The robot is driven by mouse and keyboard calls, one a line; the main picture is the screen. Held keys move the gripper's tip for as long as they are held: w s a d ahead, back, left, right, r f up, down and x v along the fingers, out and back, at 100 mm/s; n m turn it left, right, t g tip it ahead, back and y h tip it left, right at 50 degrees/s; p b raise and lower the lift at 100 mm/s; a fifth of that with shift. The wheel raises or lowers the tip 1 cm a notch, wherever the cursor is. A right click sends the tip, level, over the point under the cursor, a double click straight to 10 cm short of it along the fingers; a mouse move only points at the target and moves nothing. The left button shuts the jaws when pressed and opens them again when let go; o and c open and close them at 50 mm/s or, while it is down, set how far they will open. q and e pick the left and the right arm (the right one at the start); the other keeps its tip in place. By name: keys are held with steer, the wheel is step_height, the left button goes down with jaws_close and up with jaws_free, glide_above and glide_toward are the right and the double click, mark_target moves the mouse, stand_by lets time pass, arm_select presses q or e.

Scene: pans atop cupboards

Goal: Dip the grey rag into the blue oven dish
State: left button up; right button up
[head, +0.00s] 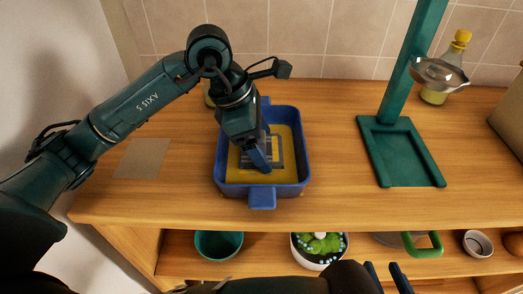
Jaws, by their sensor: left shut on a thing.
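The blue oven dish (262,198) stands on the wooden counter, with a yellow liquid or layer (293,172) inside. The grey rag (276,150), a flat square with a darker pattern, is inside the dish at the yellow surface. I cannot tell how deep it sits. My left gripper (262,163) reaches down into the dish and is shut on the rag, hiding part of it. My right gripper (388,277) is at the bottom edge of the view, its two blue fingers apart and empty, in front of the lower shelf.
A brown mat (142,158) lies left of the dish. The lower shelf holds a green bowl (218,245), a potted plant (319,248) and a small cup (478,243).

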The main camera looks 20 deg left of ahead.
stand_by(0.5)
arm_select(q)
steer(key=shift+r+p, duration=2.3)
steer(key=shift+r, duration=1.45)
